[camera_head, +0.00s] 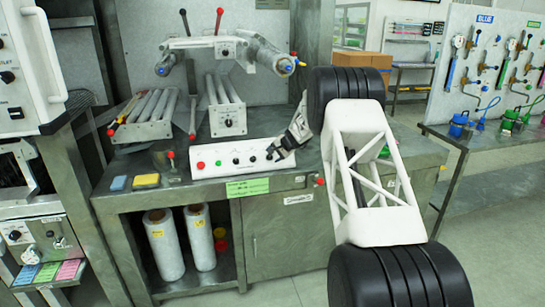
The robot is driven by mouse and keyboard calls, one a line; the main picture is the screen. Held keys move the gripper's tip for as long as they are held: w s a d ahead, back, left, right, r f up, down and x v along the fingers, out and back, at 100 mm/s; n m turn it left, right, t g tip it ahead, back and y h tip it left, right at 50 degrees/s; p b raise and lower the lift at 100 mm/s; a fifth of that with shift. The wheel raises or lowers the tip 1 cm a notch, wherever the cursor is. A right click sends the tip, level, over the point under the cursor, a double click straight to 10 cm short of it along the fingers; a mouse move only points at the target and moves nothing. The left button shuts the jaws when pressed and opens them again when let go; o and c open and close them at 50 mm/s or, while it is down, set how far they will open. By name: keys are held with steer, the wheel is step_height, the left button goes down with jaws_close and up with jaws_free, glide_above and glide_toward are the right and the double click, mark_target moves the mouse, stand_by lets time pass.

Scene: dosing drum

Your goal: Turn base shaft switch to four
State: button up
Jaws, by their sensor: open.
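A white control box (232,158) sits on the steel workbench, with a red button, a green button and several small black knobs along its sloped face. My gripper (278,152) is at the right end of this box, open, with its dark fingers at or just in front of the black knob there. I cannot tell whether they touch it. The fingers hide part of the box's right end. The labels are too small to read, so I cannot tell which knob is the base shaft switch or its setting.
A roller unit (228,120) with a knob and another set of rollers (148,112) stand behind the box. A blue sponge (118,183) and a yellow sponge (146,181) lie at the front left. A red-knobbed lever (171,157) stands left of the box.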

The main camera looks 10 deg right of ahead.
steer(key=shift+v, duration=2.95)
steer(key=s+a+r+n+g+h, duration=0.15)
steer(key=s+a+r, duration=0.25)
steer(key=s+r, duration=0.55)
steer(key=s+a+r+n+g, duration=0.15)
steer(key=s+a+r, duration=0.3)
steer(key=s, duration=1.05)
steer(key=s+a+r+n+h, duration=0.15)
steer(key=s+a+r, duration=0.4)
steer(key=s, duration=0.65)
steer(key=s+f+n+h, duration=0.1)
steer(key=s+f+n, duration=0.1)
steer(key=s, duration=1.8)
steer(key=s+f+n+g+h, duration=0.1)
steer(key=s+f+n+h, duration=0.1)
steer(key=s, duration=1.8)
steer(key=shift+a+f, duration=0.25)
steer(key=shift+a, duration=0.25)
